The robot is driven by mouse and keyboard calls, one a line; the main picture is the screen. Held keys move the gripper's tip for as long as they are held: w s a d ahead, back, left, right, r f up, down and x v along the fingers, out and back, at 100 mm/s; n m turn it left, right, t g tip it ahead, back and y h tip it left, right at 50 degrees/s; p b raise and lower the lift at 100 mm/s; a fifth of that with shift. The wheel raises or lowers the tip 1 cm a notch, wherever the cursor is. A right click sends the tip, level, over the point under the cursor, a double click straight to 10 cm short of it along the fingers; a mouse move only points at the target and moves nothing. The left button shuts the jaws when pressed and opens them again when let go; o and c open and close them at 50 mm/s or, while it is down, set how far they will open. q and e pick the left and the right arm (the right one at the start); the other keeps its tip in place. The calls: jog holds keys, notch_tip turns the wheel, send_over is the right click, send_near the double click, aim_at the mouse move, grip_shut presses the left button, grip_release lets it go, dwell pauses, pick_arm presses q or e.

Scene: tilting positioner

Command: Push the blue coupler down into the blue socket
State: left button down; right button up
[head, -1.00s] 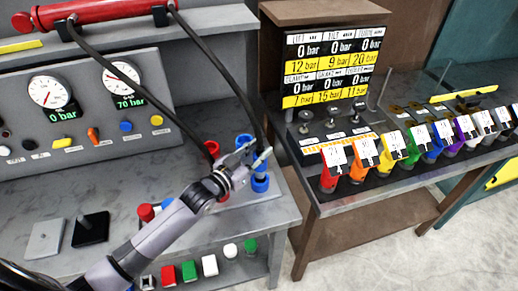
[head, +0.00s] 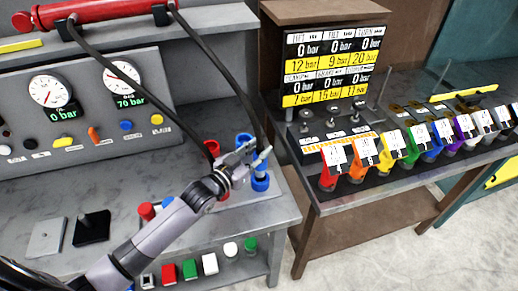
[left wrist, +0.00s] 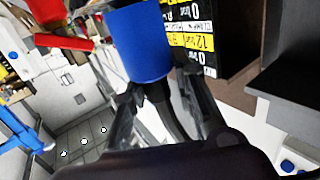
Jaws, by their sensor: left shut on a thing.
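My left gripper (head: 250,155) is at the right end of the grey bench. It is shut on the blue coupler (left wrist: 140,45), at the end where the black hose (left wrist: 160,97) leaves it. In the head view the coupler (head: 261,170) is partly hidden by the fingers. The blue socket (head: 260,184) shows just below it, the two in line. I cannot tell how far the coupler sits in the socket. My right gripper is not in view.
Another blue piece (head: 244,139) stands close behind the gripper. A red coupler (head: 211,148) on a second hose is just left. A gauge panel (head: 85,110) stands at the back left. A side bench with coloured, tagged handles (head: 333,170) is at the right.

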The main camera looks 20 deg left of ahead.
pick_arm(q)
jog(key=shift+r+p, duration=0.1)
jog(key=shift+p, duration=0.25)
dwell(0.7)
jog(key=shift+f+b, duration=1.9)
jog(key=shift+f, duration=0.7)
jog(key=c, duration=1.4)
grip_release()
jog(key=shift+c, duration=0.2)
jog(key=shift+o, duration=1.1)
jog(key=shift+s+f, duration=0.1)
jog(key=v, duration=1.1)
jog(key=shift+s, duration=0.4)
jog(key=shift+a, duration=0.15)
